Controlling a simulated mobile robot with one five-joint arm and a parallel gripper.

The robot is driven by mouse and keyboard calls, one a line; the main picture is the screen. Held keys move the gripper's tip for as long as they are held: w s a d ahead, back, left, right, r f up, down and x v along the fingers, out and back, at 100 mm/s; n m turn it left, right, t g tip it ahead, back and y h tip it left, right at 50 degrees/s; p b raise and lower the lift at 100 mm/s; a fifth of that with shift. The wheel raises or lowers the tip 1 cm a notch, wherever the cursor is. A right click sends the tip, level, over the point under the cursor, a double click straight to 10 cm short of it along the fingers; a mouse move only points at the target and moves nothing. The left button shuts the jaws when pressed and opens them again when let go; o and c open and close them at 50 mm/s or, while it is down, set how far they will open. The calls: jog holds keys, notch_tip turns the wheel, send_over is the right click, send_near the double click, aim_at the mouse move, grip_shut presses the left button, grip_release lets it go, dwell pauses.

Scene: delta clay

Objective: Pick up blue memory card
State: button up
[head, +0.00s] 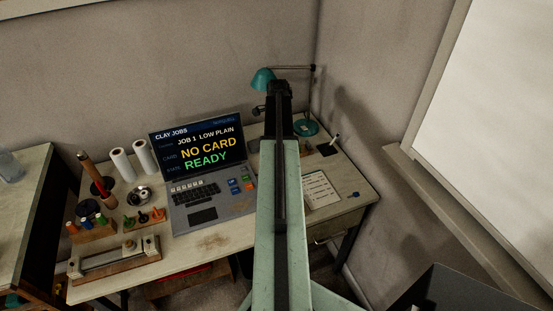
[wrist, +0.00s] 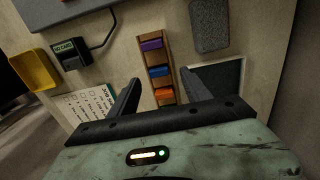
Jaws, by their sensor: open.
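The blue memory card (wrist: 159,71) sits in a narrow wooden rack (wrist: 150,32) in the wrist view, between a purple card (wrist: 152,44) and an orange card (wrist: 165,95). My gripper (wrist: 159,77) is open and empty. Its two fingers reach up on either side of the rack's lower part, with the blue card in line with the gap between them. I cannot tell how high the fingers are above it. In the head view my gripper (head: 279,90) is over the back of the desk, and my arm hides the rack.
A black card reader (wrist: 71,54) with a "NO CARD" display and a yellow tray (wrist: 35,69) lie left of the rack. A grey pad (wrist: 210,25) lies to its right. A laptop (head: 197,146) showing "NO CARD READY" stands left of my arm; a teal lamp (head: 263,79) stands behind.

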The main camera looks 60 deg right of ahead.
notch_tip(320, 180, down, 4)
jog(key=shift+r+b, duration=0.25)
jog(key=shift+b, duration=0.85)
jog(key=shift+r, duration=0.15)
grip_shut()
